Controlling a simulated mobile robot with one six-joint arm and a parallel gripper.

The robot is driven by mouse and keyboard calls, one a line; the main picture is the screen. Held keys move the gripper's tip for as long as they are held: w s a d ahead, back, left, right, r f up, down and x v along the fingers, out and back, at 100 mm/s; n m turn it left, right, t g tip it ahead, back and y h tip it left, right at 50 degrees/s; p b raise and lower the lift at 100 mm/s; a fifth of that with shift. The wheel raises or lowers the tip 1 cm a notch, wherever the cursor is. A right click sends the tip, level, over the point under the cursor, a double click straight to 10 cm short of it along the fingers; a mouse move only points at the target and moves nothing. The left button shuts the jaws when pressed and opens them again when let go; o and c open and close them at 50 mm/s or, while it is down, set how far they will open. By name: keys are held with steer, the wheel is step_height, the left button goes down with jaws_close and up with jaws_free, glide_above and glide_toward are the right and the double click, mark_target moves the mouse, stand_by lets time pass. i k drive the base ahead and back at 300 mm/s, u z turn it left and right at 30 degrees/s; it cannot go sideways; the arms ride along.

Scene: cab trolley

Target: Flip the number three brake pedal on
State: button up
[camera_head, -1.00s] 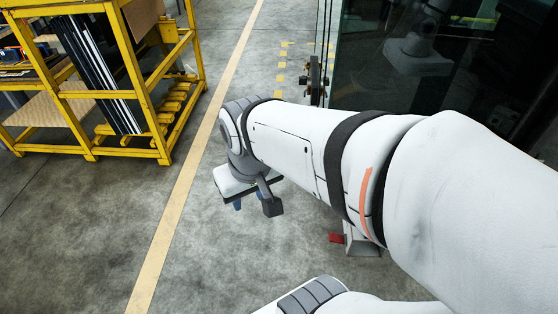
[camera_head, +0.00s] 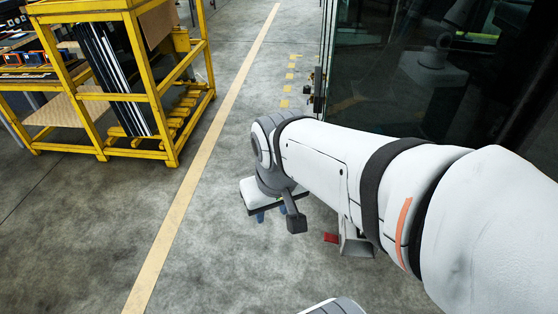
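A small red pedal (camera_head: 330,238) sits low near the floor, beside a pale grey metal bracket (camera_head: 355,242), in the head view. My forearm hides what lies above and to the right of the bracket. No number shows on the pedal, so I cannot tell which one it is. My gripper (camera_head: 272,214) hangs at the end of my white arm, pointing down, to the left of the pedal and apart from it. Small blue parts show under its white body, and a dark block hangs at its right side. Its fingers are too small and hidden to tell their opening.
A large glass-walled cab (camera_head: 385,85) stands at the right, with a dark latch (camera_head: 317,88) on its edge. A yellow rack (camera_head: 165,100) holding dark panels stands at the left. Grey floor with a yellow line (camera_head: 205,150) is clear between them.

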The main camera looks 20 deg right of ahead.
mark_target(328, 237)
steer(key=i, duration=0.85)
steer(key=u, duration=0.05)
